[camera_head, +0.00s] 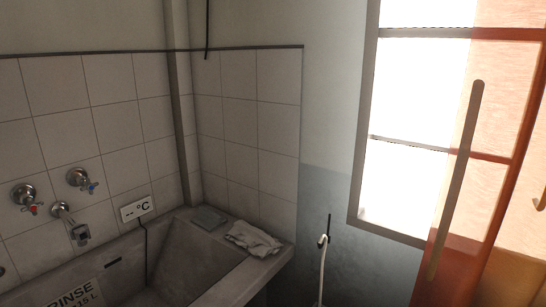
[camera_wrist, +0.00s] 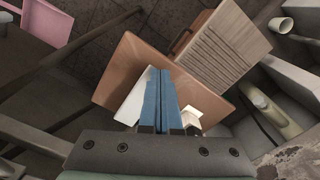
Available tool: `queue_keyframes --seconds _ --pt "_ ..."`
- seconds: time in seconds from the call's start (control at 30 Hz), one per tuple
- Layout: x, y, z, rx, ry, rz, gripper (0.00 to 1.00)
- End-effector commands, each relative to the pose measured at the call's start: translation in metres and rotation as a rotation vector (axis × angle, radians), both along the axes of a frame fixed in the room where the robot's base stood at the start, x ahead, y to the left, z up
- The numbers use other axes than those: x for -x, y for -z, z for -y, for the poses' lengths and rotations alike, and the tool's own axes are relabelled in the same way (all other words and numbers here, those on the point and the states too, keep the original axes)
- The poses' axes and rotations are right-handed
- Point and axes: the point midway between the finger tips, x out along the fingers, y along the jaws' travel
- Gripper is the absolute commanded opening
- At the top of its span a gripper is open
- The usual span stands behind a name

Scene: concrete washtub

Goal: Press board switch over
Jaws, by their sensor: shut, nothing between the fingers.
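My gripper (camera_wrist: 160,74) shows in the wrist view with its two blue fingers together and nothing between them. Below or beyond the fingers is a flat brown board (camera_wrist: 127,62), partly hidden by them. A light panel with grooved slats (camera_wrist: 222,48) overlaps the board's upper right. A white piece (camera_wrist: 134,98) lies just left of the fingers, and a small cream block (camera_wrist: 192,115) just right of them. I cannot make out a switch in either view, and cannot tell whether the fingers touch anything. My gripper is not visible in the head view.
In the head view, a concrete washtub (camera_head: 206,265) stands under taps (camera_head: 62,210), with a folded cloth (camera_head: 253,238) on its rim. An orange-red panel with a long handle (camera_head: 455,180) stands at right. The wrist view shows a pink object (camera_wrist: 45,20) and a white cup (camera_wrist: 281,25).

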Motion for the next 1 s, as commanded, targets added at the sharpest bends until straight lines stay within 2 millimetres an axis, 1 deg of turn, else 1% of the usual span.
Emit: queue_keyframes --seconds 0.27,0.37,0.47,1.0 --pt "-0.001 0.006 0.000 0.000 0.000 0.001 0.00" --pt "-0.001 0.004 0.000 0.000 0.000 0.002 0.00" --pt "0.000 0.000 0.000 0.000 0.000 0.001 0.00" --pt "0.000 -0.041 0.000 0.000 0.000 0.001 0.00"
